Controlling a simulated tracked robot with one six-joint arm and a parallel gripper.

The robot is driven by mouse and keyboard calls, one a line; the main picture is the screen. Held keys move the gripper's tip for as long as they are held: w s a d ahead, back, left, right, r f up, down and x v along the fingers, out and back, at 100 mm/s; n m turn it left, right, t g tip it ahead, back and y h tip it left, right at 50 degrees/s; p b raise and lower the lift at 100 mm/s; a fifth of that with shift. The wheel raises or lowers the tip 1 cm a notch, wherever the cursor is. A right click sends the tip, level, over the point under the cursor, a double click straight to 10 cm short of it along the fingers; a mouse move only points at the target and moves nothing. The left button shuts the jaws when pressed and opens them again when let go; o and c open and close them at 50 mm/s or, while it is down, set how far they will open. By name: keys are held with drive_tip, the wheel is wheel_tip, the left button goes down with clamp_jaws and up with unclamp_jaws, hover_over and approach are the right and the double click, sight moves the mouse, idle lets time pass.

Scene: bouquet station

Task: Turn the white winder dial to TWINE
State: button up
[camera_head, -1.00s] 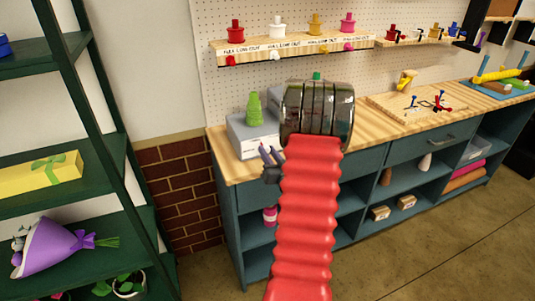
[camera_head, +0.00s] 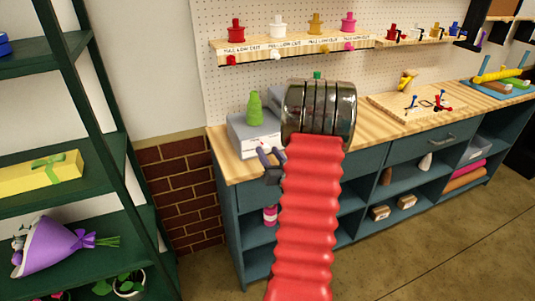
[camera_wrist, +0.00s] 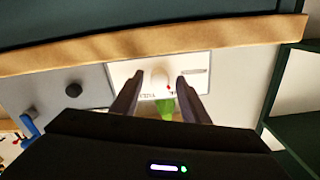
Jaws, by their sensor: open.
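The white winder dial (camera_wrist: 160,78) sits on a white label plate (camera_wrist: 196,63) in the wrist view, between and just beyond my two fingertips. The plate carries small upside-down lettering too blurred to read surely, and a small red mark shows beside the dial. My gripper (camera_wrist: 158,88) is open, with a gap visible on both sides of the dial. In the head view my gripper (camera_head: 270,158) is at the front of the grey winder box (camera_head: 240,137), with a white spot near its fingertips.
Wooden counter (camera_head: 225,168) over teal cabinets runs right, holding a board (camera_head: 385,105) with small tools. A shelf (camera_head: 290,48) with coloured spools hangs above. A dark green rack (camera_head: 110,100) stands left. A dark knob (camera_wrist: 73,90) shows beside the plate in the wrist view.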

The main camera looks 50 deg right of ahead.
drive_tip(key=v, duration=1.3)
drive_tip(key=shift+f, duration=0.25)
drive_tip(key=s+f+g+y, duration=0.2)
drive_tip(key=s+f+g, duration=0.25)
drive_tip(key=f, duration=0.25)
drive_tip(key=s+f+g+y, duration=0.1)
drive_tip(key=s+f+g, duration=0.2)
drive_tip(key=f+g, duration=0.3)
drive_tip(key=w+a+r+n+y, duration=0.1)
drive_tip(key=a+r+n+y, duration=0.1)
drive_tip(key=a+r, duration=0.7)
drive_tip(key=w+a+r+n+y, duration=0.2)
drive_tip(key=a+r, duration=0.7)
drive_tip(key=a, duration=1)
drive_tip(key=w+a+r+n+y, duration=0.2)
drive_tip(key=a+r+n, duration=0.3)
drive_tip(key=a+r, duration=0.4)
drive_tip(key=a, duration=0.6)
drive_tip(key=shift+w+t, duration=0.25)
drive_tip(key=shift+t, duration=0.1)
